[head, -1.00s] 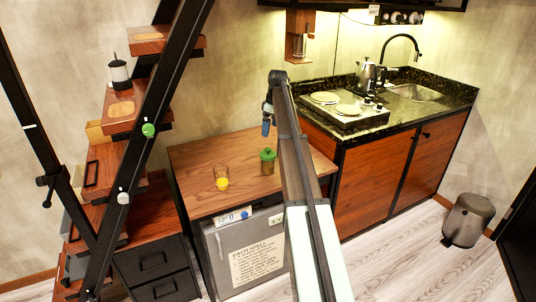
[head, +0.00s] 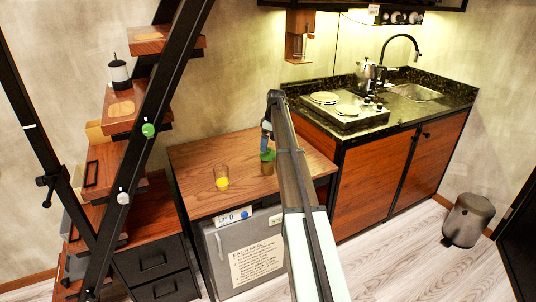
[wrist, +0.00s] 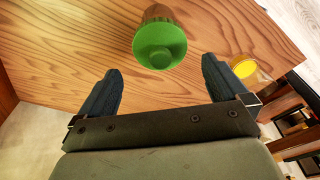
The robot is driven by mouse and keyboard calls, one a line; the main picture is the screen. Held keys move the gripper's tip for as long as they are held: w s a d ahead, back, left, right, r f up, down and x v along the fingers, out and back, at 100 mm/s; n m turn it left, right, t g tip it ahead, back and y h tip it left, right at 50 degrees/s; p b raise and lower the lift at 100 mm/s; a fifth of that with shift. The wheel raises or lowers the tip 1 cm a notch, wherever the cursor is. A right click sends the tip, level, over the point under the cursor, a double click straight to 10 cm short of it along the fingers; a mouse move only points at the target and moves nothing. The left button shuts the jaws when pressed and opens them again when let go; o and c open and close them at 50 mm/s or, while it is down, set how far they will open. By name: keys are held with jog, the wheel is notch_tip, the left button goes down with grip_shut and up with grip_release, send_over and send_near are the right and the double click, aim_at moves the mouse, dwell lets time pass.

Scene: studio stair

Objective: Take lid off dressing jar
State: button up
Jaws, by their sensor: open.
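The dressing jar (head: 267,169) stands upright on the wooden counter, brownish with a green lid (head: 268,156). In the wrist view the green lid (wrist: 160,43) with its round knob sits on the jar (wrist: 158,12), ahead of and between the lines of my fingers. My gripper (head: 266,147) is open and empty, just above the lid in the head view. In the wrist view its two dark blue fingers (wrist: 162,85) are spread wide, and I see no contact with the lid. Part of the jar is hidden by the lid and my arm.
A glass with yellow contents (head: 222,178) stands left of the jar; it also shows in the wrist view (wrist: 244,69). The counter (head: 200,158) is otherwise clear. A stair with black rails (head: 150,130) stands left, and a stove (head: 345,112) right.

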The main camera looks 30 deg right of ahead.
aim_at(268, 152)
jog(key=f, duration=0.4)
jog(key=shift+w+a+f, duration=0.15)
jog(key=shift+w+f, duration=0.05)
jog(key=shift+f, duration=0.05)
jog(key=c, duration=0.9)
